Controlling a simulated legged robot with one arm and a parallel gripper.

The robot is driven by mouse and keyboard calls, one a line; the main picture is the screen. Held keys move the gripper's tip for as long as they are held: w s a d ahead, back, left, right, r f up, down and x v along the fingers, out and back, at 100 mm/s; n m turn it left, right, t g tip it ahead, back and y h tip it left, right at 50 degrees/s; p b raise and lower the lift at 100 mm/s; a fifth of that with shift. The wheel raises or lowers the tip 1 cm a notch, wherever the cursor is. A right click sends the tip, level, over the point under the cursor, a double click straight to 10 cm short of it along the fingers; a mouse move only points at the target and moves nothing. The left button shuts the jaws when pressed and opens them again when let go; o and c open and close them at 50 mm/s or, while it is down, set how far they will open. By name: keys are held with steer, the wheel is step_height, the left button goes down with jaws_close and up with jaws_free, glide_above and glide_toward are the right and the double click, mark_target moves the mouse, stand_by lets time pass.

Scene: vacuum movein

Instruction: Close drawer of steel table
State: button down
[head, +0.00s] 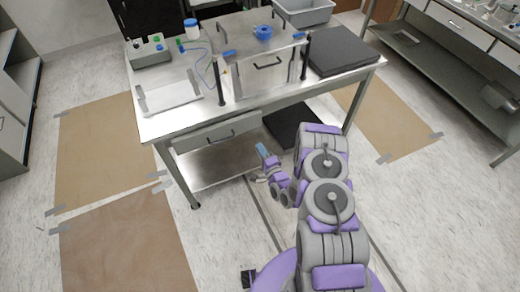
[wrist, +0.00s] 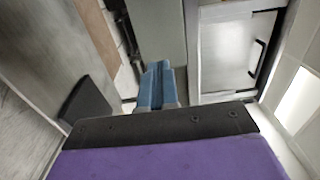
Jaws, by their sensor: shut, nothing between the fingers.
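The steel table (head: 205,123) stands ahead in the head view. Its drawer (head: 192,143), with a grey front and a dark bar handle (head: 219,137), is under the left part of the tabletop. I cannot clearly tell how far the drawer stands out. My gripper (head: 263,151) is in front of the table, below and right of the drawer front, apart from the handle. Its blue fingers (wrist: 157,84) are shut and empty in the wrist view. A pale panel with a black handle (wrist: 258,58) shows right of them; I cannot tell whether it is this drawer.
The tabletop holds a clear-fronted box (head: 262,80), a black slab (head: 341,52), a grey bin (head: 304,13) and a small device (head: 148,50). A black mat (head: 288,125) lies on the lower shelf. Brown sheets (head: 105,150) are taped to the floor. Another bench stands right.

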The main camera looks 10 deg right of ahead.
mark_target(245, 125)
steer(key=b+x, duration=0.1)
steer(key=x, duration=0.6)
steer(key=b+x, duration=0.1)
steer(key=x, duration=0.2)
steer(key=shift+w+a+f+b, duration=0.15)
steer(key=shift+w+a+b, duration=0.05)
steer(key=shift+a+b, duration=0.15)
steer(key=shift+w, duration=0.55)
steer(key=shift+a, duration=0.2)
